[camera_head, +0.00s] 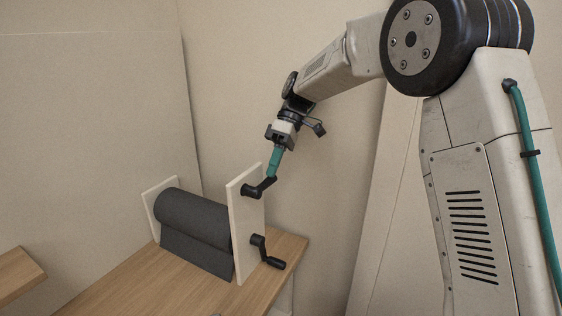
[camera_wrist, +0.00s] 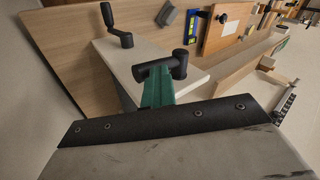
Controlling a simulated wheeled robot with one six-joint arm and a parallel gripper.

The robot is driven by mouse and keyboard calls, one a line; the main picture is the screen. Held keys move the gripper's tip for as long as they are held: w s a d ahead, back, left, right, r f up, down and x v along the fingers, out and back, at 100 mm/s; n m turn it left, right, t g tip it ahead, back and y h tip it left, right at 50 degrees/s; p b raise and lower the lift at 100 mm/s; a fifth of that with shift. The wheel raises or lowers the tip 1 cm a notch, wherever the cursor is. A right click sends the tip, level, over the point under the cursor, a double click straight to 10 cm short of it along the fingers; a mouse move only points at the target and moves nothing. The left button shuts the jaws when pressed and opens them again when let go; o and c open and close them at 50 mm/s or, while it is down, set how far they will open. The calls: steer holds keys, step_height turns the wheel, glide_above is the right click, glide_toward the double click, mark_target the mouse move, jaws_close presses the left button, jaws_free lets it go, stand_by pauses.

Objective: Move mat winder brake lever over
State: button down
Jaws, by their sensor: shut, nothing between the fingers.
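The mat winder stands on a wooden bench, with a dark grey rolled mat (camera_head: 192,218) between two pale end plates. A black lever (camera_head: 256,189), which looks like the brake lever, sits high on the near end plate (camera_head: 243,228). It also shows in the wrist view (camera_wrist: 170,67). A black crank (camera_head: 268,254) with a handle is lower on the same plate, and at upper left in the wrist view (camera_wrist: 117,30). My gripper (camera_head: 272,172), with teal fingers, is shut and empty. Its tips are at the lever's outer end; whether they touch is unclear.
The wooden bench top (camera_head: 135,283) runs around the winder's foot, close to a plain wall. Another wooden edge (camera_head: 18,272) is at the far left. In the wrist view, a blue-framed item (camera_wrist: 192,27) and a wooden board (camera_wrist: 226,30) lie beyond the winder.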

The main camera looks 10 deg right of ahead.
steer(key=shift+w+d+f, duration=0.1)
steer(key=shift+d+f, duration=0.15)
steer(key=shift+f, duration=0.4)
steer(key=shift+d+f, duration=0.1)
steer(key=shift+f, duration=0.05)
step_height(320, 180, up, 5)
steer(key=shift+f, duration=0.1)
steer(key=s+d+r, duration=0.1)
steer(key=s+d, duration=0.1)
steer(key=s, duration=1.4)
steer(key=s+d+f+m+t+h, duration=0.2)
steer(key=s+d+m, duration=0.4)
steer(key=s, duration=0.4)
steer(key=s+d+f+m+t+h, duration=0.2)
steer(key=s+d+m, duration=0.4)
steer(key=s, duration=0.4)
steer(key=shift+s+d+m+t+h, duration=0.45)
steer(key=shift+d+t, duration=0.35)
steer(key=shift+t, duration=0.4)
